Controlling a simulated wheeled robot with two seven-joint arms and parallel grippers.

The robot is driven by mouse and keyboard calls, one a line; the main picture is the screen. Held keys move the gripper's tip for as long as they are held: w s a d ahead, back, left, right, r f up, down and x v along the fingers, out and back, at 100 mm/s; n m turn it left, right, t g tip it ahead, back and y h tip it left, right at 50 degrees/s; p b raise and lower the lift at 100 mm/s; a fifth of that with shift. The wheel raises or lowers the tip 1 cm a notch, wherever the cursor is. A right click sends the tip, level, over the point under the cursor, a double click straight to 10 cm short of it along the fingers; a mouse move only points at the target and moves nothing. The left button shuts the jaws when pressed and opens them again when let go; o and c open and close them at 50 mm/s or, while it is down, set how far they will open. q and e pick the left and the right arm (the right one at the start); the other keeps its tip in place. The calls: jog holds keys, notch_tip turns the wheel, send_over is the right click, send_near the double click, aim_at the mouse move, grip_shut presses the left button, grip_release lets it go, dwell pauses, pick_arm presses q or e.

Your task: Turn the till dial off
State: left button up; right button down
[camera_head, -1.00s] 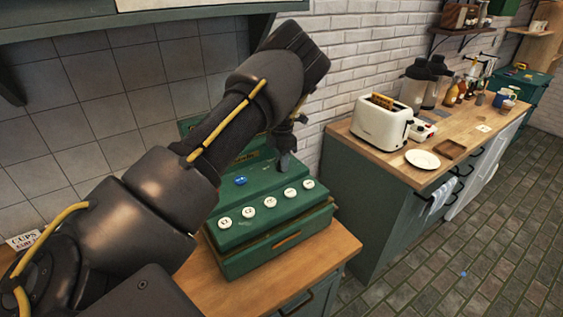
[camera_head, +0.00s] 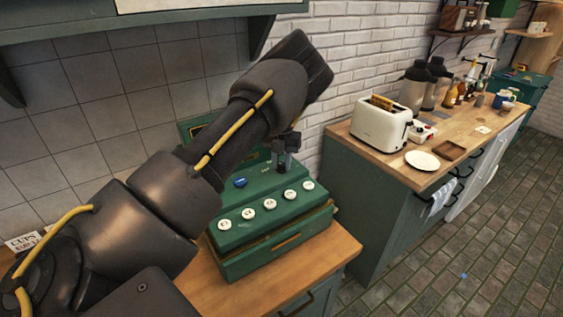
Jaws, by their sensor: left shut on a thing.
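The green till (camera_head: 276,249) stands on the wooden counter, with a row of several round white buttons along its sloped front. A blue knob (camera_head: 240,182) sits on the upper left of its top; I cannot tell whether it is the till dial. My left arm reaches across the till from the left. My left gripper (camera_head: 283,164) points down at the upper right of the till's top. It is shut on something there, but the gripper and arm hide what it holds. My right gripper does not show.
A second counter (camera_head: 372,149) at the right holds a white toaster (camera_head: 381,123), a white plate (camera_head: 422,160), flasks and bottles. A small card marked cups (camera_head: 22,242) stands at the far left. A shelf hangs above the till against the tiled wall.

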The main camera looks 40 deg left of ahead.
aim_at(282, 163)
pick_arm(q)
jog(key=shift+w+a+r+n, duration=0.1)
jog(key=shift+n, duration=0.5)
jog(key=o, duration=1)
notch_tip(282, 163, up, 11)
jog(key=b, duration=0.2)
jog(key=shift+b, duration=0.4)
jog(key=shift+f, duration=0.2)
